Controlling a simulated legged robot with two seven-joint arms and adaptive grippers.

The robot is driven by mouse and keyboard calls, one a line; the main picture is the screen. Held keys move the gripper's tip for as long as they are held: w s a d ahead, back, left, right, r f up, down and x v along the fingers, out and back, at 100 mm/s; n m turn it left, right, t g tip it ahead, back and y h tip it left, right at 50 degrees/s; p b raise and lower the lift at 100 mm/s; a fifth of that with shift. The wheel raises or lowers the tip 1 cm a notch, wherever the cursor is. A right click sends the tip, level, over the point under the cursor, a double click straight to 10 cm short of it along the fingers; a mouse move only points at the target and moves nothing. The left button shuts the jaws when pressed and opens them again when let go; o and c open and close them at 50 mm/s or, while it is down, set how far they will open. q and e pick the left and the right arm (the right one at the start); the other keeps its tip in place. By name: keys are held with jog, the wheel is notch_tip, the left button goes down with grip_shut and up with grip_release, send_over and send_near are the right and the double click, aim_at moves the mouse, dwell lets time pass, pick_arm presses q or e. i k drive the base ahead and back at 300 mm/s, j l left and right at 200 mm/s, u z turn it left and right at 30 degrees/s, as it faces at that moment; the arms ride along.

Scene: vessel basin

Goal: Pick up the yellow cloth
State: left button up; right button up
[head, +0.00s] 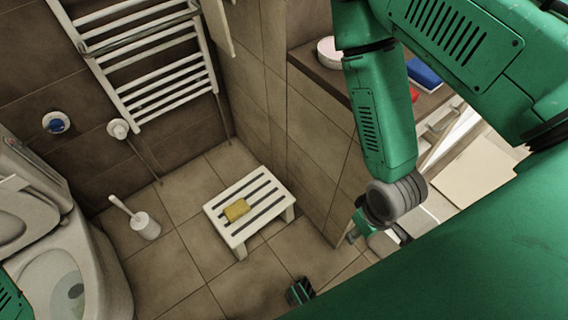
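The yellow cloth (236,210) lies as a small folded bundle on the left part of a white slatted stool (250,187) on the floor. My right arm comes in from the upper right. My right gripper (376,238) hangs below its grey wrist, to the right of the stool and apart from the cloth. It is small and partly hidden, so I cannot tell whether it is open or shut.
A toilet (60,255) stands at the left, with a white toilet brush (145,226) beside it. A white towel radiator (150,55) hangs on the back wall. A brown counter (318,68) with a white round dish is at the right. Tiled floor around the stool is mostly clear.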

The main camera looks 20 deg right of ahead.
aim_at(234, 211)
jog(key=l+z, duration=0.15)
jog(key=i+j+z, duration=0.2)
jog(key=z, duration=0.2)
jog(key=i+j+z, duration=0.1)
jog(key=j+z, duration=0.3)
jog(key=i+j+z, duration=0.1)
jog(key=j+z, duration=0.3)
jog(key=j, duration=0.1)
